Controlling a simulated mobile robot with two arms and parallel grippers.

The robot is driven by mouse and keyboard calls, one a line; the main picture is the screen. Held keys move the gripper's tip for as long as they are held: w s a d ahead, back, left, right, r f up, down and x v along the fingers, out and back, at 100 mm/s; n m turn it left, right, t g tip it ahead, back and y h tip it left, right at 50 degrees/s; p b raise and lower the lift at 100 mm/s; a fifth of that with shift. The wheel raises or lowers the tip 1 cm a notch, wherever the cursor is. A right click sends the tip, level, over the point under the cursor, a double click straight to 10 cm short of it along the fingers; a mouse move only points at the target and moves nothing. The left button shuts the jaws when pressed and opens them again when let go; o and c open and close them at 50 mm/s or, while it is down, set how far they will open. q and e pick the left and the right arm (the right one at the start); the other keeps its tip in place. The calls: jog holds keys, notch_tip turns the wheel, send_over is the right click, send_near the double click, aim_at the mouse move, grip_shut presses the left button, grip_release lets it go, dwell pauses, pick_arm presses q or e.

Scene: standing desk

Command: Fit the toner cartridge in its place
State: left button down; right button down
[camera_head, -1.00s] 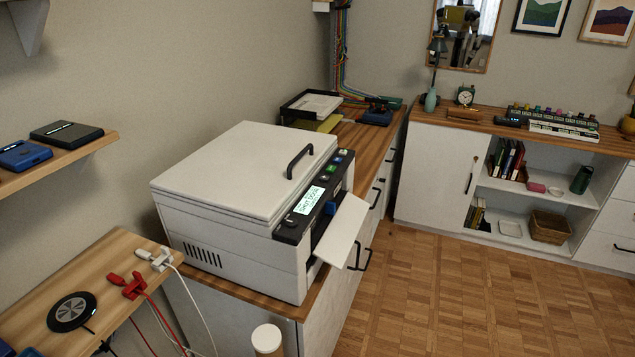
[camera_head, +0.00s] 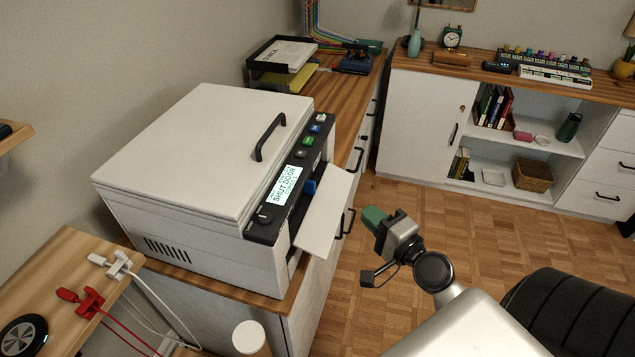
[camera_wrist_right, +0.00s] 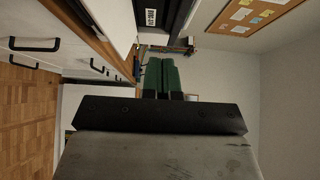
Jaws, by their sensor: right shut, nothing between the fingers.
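The white printer (camera_head: 190,170) stands on the wooden cabinet top, its lid down. Its front door (camera_head: 326,212) hangs open as a white flap, and its display (camera_head: 284,186) reads "SHUT DOOR". A small blue part (camera_head: 310,187) shows in the dark opening behind the flap. I cannot tell whether it belongs to the toner cartridge; no whole cartridge is visible. My right gripper (camera_head: 374,215), with green fingers, is shut and empty, in the air to the right of the flap and apart from it. The closed fingers also show in the right wrist view (camera_wrist_right: 160,77). My left gripper is out of view.
A side shelf (camera_head: 60,275) at lower left holds red and white cable plugs. A white-topped cylinder (camera_head: 248,338) stands at the bottom. A black paper tray (camera_head: 279,66) stands behind the printer. Open parquet floor (camera_head: 400,200) lies right of the cabinet.

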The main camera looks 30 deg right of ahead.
jog(key=p, duration=0.3)
send_near(308, 183)
jog(key=w+d, duration=0.3)
jog(key=d, duration=0.2)
jog(key=w+a, duration=0.1)
jog(key=w+a+p, duration=0.1)
jog(key=shift+w+a+r, duration=0.1)
jog(key=shift+w+a, duration=0.15)
jog(key=shift+a, duration=0.05)
jog(key=shift+w+a, duration=0.35)
jog(key=shift+a, duration=0.05)
jog(key=shift+w+a+p, duration=0.4)
jog(key=shift+w+a, duration=0.4)
jog(key=shift+a, duration=0.1)
jog(key=shift+w+a, duration=0.1)
jog(key=shift+a, duration=0.05)
